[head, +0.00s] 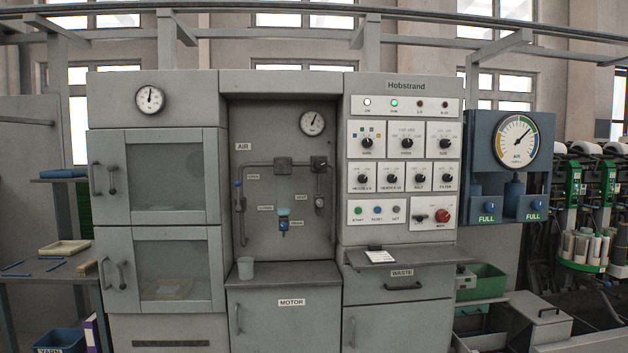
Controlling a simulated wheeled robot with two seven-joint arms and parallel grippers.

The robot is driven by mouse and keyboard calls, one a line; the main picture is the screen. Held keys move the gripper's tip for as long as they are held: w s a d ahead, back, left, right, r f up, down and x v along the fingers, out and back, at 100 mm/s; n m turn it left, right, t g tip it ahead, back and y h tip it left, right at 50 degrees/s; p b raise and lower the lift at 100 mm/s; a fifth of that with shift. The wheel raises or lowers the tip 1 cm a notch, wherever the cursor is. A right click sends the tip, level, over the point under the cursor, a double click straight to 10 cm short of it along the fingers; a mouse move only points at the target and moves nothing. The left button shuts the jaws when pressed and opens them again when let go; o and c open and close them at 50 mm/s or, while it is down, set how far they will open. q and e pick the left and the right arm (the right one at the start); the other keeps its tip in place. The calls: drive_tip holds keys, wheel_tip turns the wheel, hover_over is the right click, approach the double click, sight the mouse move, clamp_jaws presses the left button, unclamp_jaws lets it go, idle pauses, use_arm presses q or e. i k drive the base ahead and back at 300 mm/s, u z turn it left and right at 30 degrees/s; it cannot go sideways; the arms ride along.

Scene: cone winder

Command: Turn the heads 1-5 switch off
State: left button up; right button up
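The switch that looks like heads 1-5 (362,178) is the leftmost black rotary knob in the lower knob row of the grey control panel. Its small label is hard to read. A similar knob, which looks like heads 6-10 (392,178), sits just to its right. The pointer angle of the heads 1-5 knob is too small to tell surely. Nothing covers it. Neither of my grippers is in view.
More knobs (407,143) sit above, and buttons (377,210) and a red knob (442,215) below. A green lamp (394,103) is lit. A grey shelf (410,259) with a white card (381,257) juts out under the panel. The space before the panel looks clear.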

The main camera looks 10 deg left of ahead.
sight(362, 179)
drive_tip(key=i, duration=0.1)
drive_tip(key=u, duration=0.1)
drive_tip(key=k, duration=0.6)
drive_tip(key=z, duration=0.7)
drive_tip(key=i, duration=0.8)
drive_tip(key=z, duration=0.7)
drive_tip(key=i, duration=1.8)
drive_tip(key=u, duration=0.8)
